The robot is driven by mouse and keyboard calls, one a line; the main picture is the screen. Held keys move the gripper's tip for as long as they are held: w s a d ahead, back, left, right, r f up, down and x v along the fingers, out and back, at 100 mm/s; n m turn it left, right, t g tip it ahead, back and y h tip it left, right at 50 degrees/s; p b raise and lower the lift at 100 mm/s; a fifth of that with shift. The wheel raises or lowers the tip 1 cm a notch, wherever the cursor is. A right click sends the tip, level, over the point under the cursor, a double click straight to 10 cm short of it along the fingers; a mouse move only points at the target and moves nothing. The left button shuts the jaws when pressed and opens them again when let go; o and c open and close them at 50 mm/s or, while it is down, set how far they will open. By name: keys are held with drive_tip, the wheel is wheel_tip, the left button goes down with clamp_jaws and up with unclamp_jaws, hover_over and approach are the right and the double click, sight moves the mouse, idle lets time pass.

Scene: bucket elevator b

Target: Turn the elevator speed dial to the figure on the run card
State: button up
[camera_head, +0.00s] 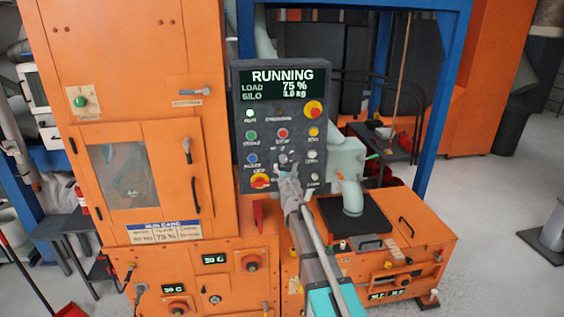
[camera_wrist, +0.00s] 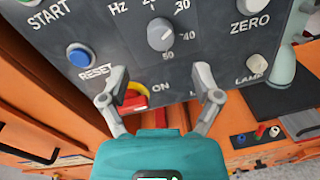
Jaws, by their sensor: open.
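The speed dial (camera_wrist: 160,37) is a round grey knob on the dark control panel, with Hz figures around it. Its pale mark seems to point right, near 40, but is small. It also shows in the head view (camera_head: 283,157), partly hidden by my gripper. The panel's screen (camera_head: 283,84) reads RUNNING, LOAD 75 %. My gripper (camera_wrist: 160,75) is open and empty, its fingers below the dial, one to each side, not around it.
A blue reset button (camera_wrist: 80,55) is left of the dial, and a red and yellow switch (camera_wrist: 135,98) is below it, between my fingers. A lamp knob (camera_wrist: 249,63) is at the right. An orange machine (camera_head: 400,240) stands below the panel.

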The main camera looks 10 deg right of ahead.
sight(283, 160)
drive_tip(key=shift+w+d, duration=0.15)
drive_tip(key=shift+w, duration=1.55)
drive_tip(key=shift+w+d, duration=0.1)
drive_tip(key=shift+w, duration=1.6)
drive_tip(key=c, duration=1)
drive_tip(key=shift+a, duration=0.4)
clamp_jaws()
drive_tip(key=shift+d, duration=0.3)
